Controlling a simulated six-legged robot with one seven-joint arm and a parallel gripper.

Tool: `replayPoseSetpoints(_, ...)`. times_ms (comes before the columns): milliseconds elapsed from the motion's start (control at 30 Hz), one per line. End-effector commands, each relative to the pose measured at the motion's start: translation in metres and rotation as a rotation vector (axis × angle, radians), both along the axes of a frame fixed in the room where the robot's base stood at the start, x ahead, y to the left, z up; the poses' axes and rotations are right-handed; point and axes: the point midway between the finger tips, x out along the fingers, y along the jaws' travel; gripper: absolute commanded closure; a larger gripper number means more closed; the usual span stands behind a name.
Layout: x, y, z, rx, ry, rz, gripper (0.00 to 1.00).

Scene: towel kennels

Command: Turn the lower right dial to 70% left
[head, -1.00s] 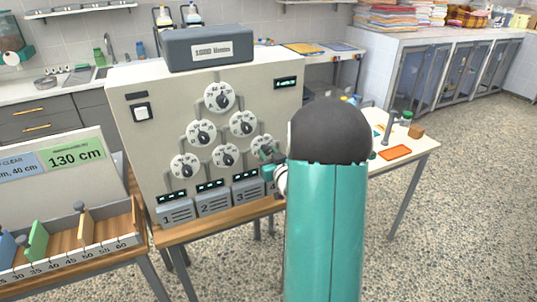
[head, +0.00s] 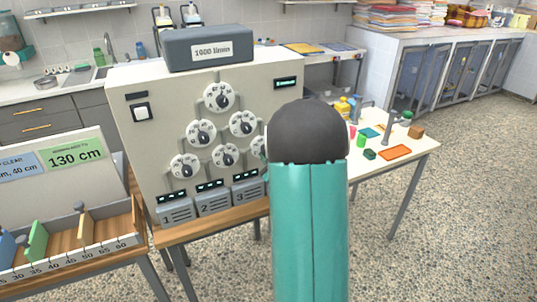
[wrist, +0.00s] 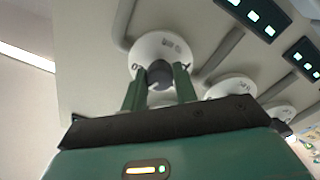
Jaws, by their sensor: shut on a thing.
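The lower right dial shows in the wrist view as a white round plate with a dark knob (wrist: 159,74). My gripper (wrist: 160,82) has its two green fingers on either side of that knob and is shut on it. The markings on the plate are too small to read. The lower middle dial (head: 225,157), lower left dial (head: 184,166), middle row dials (head: 201,132) and (head: 242,124) and top dial (head: 219,97) are in view on the beige panel (head: 150,80).
Numbered grey boxes (head: 213,201) with small displays stand below the dials. A grey box (head: 209,47) sits on the panel's top. A slotted wooden rack (head: 110,226) is at left. A white table (head: 425,147) with small objects is at right. The floor at right is clear.

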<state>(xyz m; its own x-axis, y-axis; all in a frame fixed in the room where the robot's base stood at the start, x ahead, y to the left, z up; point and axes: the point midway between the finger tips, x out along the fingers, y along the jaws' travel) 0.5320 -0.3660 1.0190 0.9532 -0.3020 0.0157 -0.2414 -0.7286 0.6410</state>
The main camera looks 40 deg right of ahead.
Motion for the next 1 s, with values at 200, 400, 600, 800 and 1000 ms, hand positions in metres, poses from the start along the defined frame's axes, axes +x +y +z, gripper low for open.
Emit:
replayPoseSetpoints(200, 0.0002, 0.0006, -0.0003, -0.199, 0.058, 0.002, 0.94)
replayPoseSetpoints(400, 0.0001, 0.0004, -0.0003, -0.380, 0.112, 0.002, 0.94)
replayPoseSetpoints(600, -0.0001, 0.0000, 0.0001, -0.563, 0.164, 0.001, 0.94)
replayPoseSetpoints(800, 0.0000, -0.0001, -0.0001, -0.745, 0.218, 0.001, 0.94)
replayPoseSetpoints(1000, 0.0000, 0.0000, -0.0001, -0.926, 0.272, 0.002, 0.94)
